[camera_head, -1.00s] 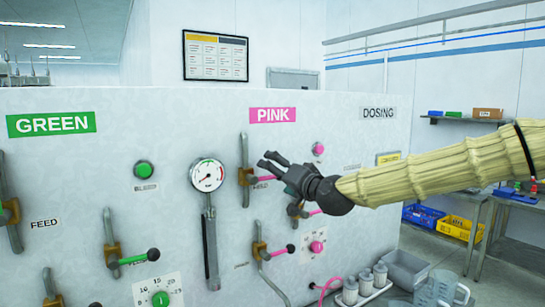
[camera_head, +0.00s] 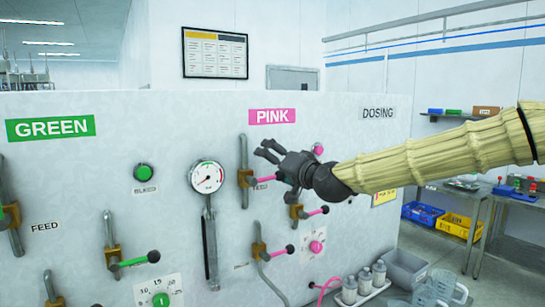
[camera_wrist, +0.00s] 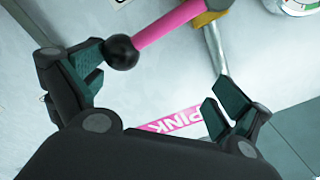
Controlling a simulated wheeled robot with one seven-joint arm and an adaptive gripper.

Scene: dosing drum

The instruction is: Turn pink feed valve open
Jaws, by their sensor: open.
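The pink valve below the PINK sign has a brass body (camera_head: 246,178) on a vertical pipe. Its pink lever (camera_head: 264,179) points right, roughly level, and its end is hidden behind my gripper in the head view. My gripper (camera_head: 264,148) is open, its fingers pointing left, above the lever. In the wrist view, the lever (camera_wrist: 168,26) ends in a black ball (camera_wrist: 122,52) close to the left finger of my open gripper (camera_wrist: 155,80). Nothing is held between the fingers. The label beside this valve is not readable.
A round gauge (camera_head: 207,177) is left of the valve. A pink button (camera_head: 318,149) is to the right. Two more pink-handled valves sit below, one (camera_head: 298,212) close under my gripper, one (camera_head: 259,250) lower. A pink dial (camera_head: 316,246) is lower right.

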